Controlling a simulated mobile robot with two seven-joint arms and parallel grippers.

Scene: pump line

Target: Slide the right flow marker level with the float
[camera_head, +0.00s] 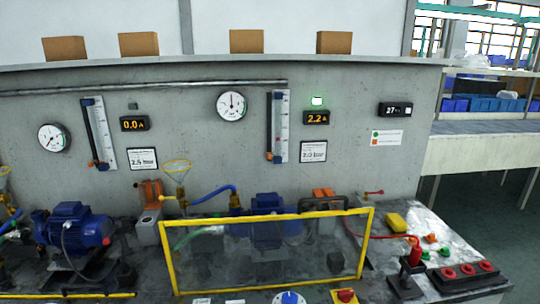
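The right flow meter (282,125) is a tall white scale on the grey wall panel, with a dark rail along its left side. A small orange marker (270,156) sits near the bottom of that rail. A small blue piece (277,95) shows near the top of the rail. The float inside the scale is too small to tell apart. The left flow meter (103,132) is similar and looks tilted, with an orange piece (91,164) low on its rail. Neither gripper is in view.
A yellow-framed clear guard (168,262) stands before the right pump (267,230), below the right flow meter. A display (316,118) reading 2.2 and a lit green lamp (317,101) are right of that meter. Red buttons (467,270) and a yellow block (396,221) lie on the bench's right.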

